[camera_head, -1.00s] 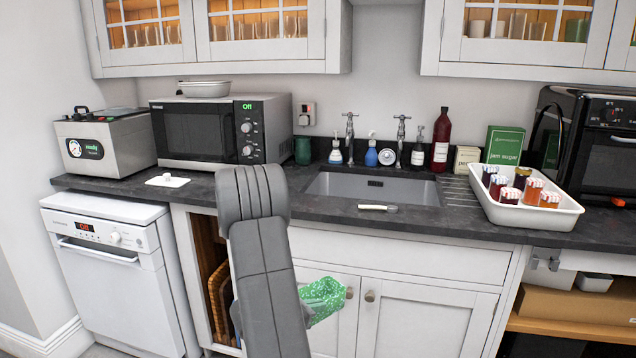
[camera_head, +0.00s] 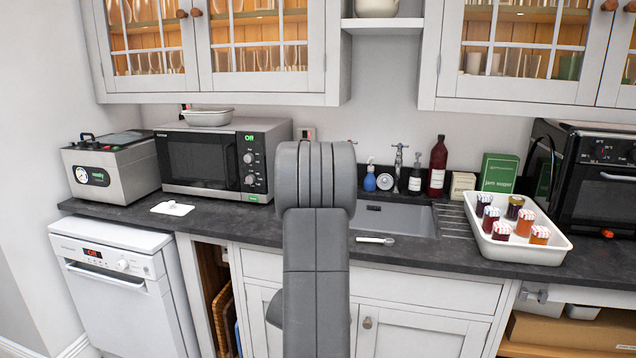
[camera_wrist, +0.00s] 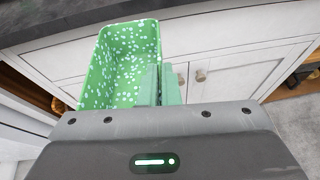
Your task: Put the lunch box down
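The lunch box (camera_wrist: 122,62) is an open-topped green box with white spots, on the left of centre in the wrist view. My gripper (camera_wrist: 160,84) is shut on its right side wall, with the two fingers close together there. The box is in front of the white cupboard doors, below the dark worktop edge. In the head view my arm hides both the box and my gripper.
The dark worktop (camera_head: 130,210) holds a microwave (camera_head: 200,160), a white plate-like item (camera_head: 172,208), a sink (camera_head: 400,218) and a white tray (camera_head: 530,252) of jam jars. A dishwasher (camera_head: 105,290) stands at left. Worktop in front of the microwave is mostly clear.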

